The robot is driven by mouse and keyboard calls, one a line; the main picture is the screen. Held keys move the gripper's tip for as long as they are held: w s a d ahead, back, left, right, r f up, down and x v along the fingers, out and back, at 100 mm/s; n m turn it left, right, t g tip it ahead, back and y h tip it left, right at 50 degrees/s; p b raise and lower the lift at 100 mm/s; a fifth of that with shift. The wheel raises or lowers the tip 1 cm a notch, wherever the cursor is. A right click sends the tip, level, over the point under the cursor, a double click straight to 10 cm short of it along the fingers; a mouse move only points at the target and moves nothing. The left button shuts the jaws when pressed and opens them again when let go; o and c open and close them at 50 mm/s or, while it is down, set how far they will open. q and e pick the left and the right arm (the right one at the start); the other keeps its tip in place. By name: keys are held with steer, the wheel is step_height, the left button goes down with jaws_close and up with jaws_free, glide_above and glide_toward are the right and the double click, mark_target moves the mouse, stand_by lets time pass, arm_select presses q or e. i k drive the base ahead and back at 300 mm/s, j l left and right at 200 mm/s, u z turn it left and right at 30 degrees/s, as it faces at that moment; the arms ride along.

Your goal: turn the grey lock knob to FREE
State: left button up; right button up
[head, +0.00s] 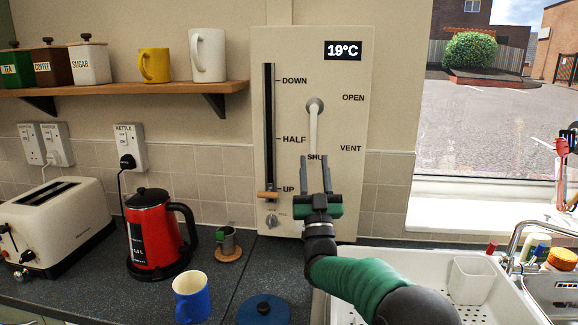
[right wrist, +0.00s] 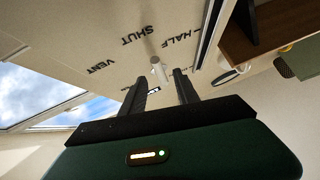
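The grey lock knob (head: 271,220) is at the lower left of the cream wall panel (head: 350,200), below the slider's wooden handle (head: 267,194). The small lettering beside it is too small to read. My right gripper (head: 316,158) is open in front of the panel, right of and above the knob, with its fingers pointing up by the word SHUT. In the right wrist view, its open fingers (right wrist: 160,76) have nothing between them that I can see held; the white lever's end (right wrist: 157,66) shows just beyond. The knob is not seen there. My left gripper is not in view.
The white lever (head: 314,125) hangs down toward SHUT. The slider handle sits at UP. A red kettle (head: 154,235), a small pot (head: 227,240) on a coaster and a blue mug (head: 191,297) stand on the counter at left. The sink (head: 400,262) lies below the window at right.

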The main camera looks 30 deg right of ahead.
mark_target(272, 219)
steer(key=j, duration=1.5)
steer(key=k, duration=0.05)
